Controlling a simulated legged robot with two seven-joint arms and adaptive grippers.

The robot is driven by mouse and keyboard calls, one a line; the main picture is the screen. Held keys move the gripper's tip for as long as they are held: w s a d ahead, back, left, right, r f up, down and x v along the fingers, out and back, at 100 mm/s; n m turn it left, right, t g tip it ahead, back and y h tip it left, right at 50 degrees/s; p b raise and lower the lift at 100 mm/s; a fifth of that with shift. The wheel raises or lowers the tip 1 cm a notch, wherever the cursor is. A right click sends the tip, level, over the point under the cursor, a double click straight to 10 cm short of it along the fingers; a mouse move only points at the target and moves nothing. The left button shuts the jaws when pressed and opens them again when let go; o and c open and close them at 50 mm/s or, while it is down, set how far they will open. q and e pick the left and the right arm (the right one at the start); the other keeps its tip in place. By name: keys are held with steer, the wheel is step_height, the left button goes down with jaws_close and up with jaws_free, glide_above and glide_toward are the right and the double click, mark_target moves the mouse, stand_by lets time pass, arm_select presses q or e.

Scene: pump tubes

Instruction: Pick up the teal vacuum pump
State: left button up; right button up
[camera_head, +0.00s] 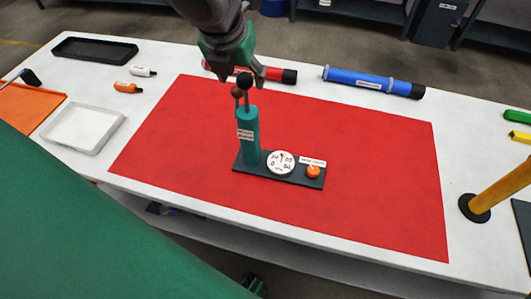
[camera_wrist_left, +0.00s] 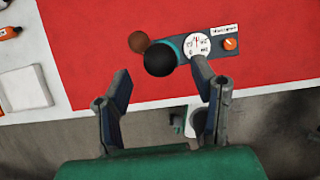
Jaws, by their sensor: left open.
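The teal vacuum pump (camera_head: 250,135) stands upright on a dark base with a white gauge (camera_head: 280,163) and an orange knob (camera_head: 313,171), on a red mat (camera_head: 375,150). A black ball and a brown ball top its rods. My left gripper (camera_head: 240,80) is open and comes in from the top, close to the balls. In the left wrist view my left gripper (camera_wrist_left: 162,92) has its two fingers spread, with the pump's black ball (camera_wrist_left: 160,58) just beyond and between them. The pump's body is mostly hidden under the balls there.
A blue tube (camera_head: 360,80) and a red tube with a black end (camera_head: 280,74) lie behind the mat. A white tray (camera_head: 83,128), a black tray (camera_head: 95,50) and small bottles (camera_head: 127,87) are at the left. A yellow post (camera_head: 500,190) stands at the right.

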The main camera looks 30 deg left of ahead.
mark_target(246, 88)
arm_select(q)
steer(key=b+x, duration=0.2)
steer(key=x, duration=0.2)
steer(key=shift+w+f, duration=0.15)
steer(key=shift+f, duration=0.25)
steer(key=shift+w+f, duration=0.1)
steer(key=shift+w, duration=0.1)
steer(key=shift+d, duration=0.1)
steer(key=shift+s, duration=0.15)
steer(key=c, duration=1)
jaws_close()
